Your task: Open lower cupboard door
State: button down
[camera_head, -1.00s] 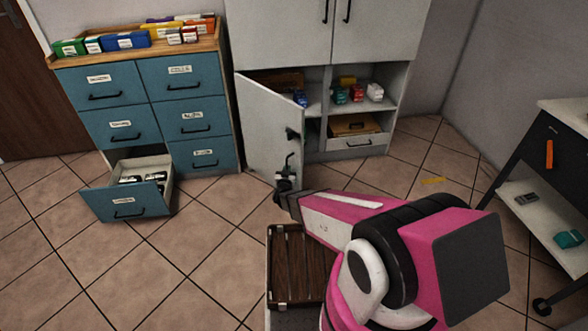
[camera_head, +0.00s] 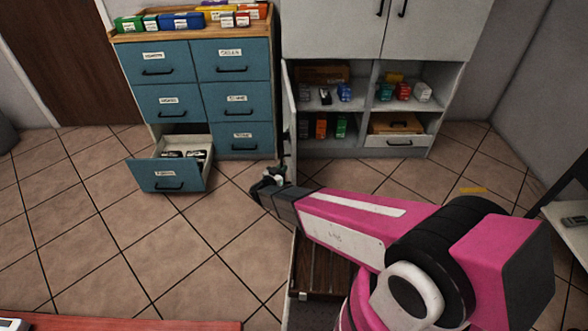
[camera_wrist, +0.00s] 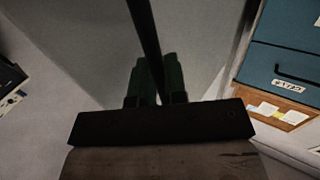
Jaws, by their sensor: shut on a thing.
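The lower cupboard door (camera_head: 290,125) is swung open and seen nearly edge-on at the left of the grey cupboard (camera_head: 365,150). The opening shows shelves with small boxes and bottles. My gripper (camera_head: 272,178) is at the door's free edge, low down. In the wrist view my gripper (camera_wrist: 153,88) has its dark green fingers closed around a dark bar, the door handle (camera_wrist: 144,30). The pale door panel (camera_wrist: 80,45) fills the view behind it. The exact contact is dark and hard to make out.
A teal drawer cabinet (camera_head: 195,95) stands to the left, with its bottom left drawer (camera_head: 170,175) pulled out. A brown slatted case (camera_head: 320,265) lies under my arm. A red-brown surface (camera_head: 120,324) shows at the lower left. Tiled floor is free in front of the drawers.

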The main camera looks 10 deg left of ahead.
jog(key=shift+s+a, duration=0.1)
jog(key=shift+a, duration=2.05)
jog(key=c, duration=1.2)
grip_release()
jog(key=v, duration=1)
jog(key=shift+s+a, duration=0.2)
jog(key=shift+s, duration=0.15)
